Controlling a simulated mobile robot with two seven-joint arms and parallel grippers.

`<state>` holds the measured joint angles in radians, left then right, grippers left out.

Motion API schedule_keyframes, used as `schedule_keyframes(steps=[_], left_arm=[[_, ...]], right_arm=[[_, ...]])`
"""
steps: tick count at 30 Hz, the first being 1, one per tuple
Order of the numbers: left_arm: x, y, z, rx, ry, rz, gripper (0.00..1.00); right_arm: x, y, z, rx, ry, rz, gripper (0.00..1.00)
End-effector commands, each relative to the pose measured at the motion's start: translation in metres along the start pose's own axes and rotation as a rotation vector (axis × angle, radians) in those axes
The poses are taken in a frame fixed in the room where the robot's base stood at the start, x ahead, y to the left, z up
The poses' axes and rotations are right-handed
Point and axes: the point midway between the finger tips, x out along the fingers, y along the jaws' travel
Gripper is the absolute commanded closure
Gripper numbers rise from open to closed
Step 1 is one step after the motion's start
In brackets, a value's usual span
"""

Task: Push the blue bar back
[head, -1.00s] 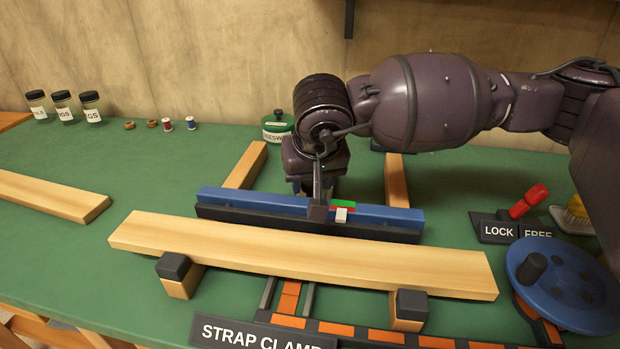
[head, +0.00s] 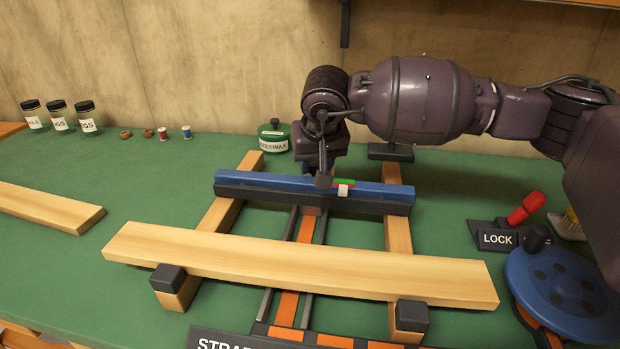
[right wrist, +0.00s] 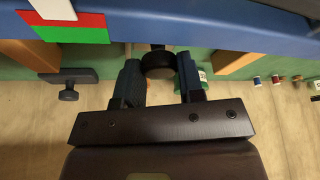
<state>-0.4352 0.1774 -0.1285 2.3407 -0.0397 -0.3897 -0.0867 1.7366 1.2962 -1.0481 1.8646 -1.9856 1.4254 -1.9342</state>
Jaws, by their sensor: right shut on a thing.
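The blue bar (head: 255,183) with its dark front face lies across two wooden rails (head: 397,222), behind a long light board (head: 300,263) and apart from it. A red and green marker with a white block (head: 343,189) sits on the bar. My right gripper (right wrist: 159,75) is shut on a dark round knob (right wrist: 158,62) by the bar, seen between its fingers in the right wrist view. In the head view the fingers are hidden behind the wrist and bar. My left gripper is not in view.
A beeswax tin (head: 276,137) stands behind the left rail. A red lever (head: 525,207) by a LOCK label and a blue wheel (head: 562,290) are at the right. An orange strap (head: 287,308) runs under the board. Jars (head: 57,115) and spools stand back left.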

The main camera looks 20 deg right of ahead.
Motion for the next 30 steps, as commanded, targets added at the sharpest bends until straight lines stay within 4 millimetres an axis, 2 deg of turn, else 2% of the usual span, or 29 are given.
schedule_keyframes(steps=[3, 7, 19, 20, 21, 30], left_arm=[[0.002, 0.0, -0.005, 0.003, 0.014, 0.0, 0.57], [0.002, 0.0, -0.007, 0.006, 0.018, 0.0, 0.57], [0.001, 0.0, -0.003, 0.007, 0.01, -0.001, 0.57], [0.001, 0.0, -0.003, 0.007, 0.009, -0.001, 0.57], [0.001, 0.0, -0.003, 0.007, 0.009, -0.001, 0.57], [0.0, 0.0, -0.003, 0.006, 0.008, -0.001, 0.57]], right_arm=[[0.01, 0.009, -0.02, 0.003, -0.001, 0.001, 1.0], [0.015, 0.015, -0.033, 0.001, 0.0, -0.001, 1.0], [0.016, 0.017, -0.037, -0.003, -0.002, -0.002, 1.0], [0.016, 0.017, -0.037, -0.003, -0.002, -0.002, 0.62], [0.016, 0.017, -0.037, -0.003, -0.003, -0.002, 0.55], [0.014, 0.017, -0.038, -0.003, -0.001, -0.002, 0.55]])
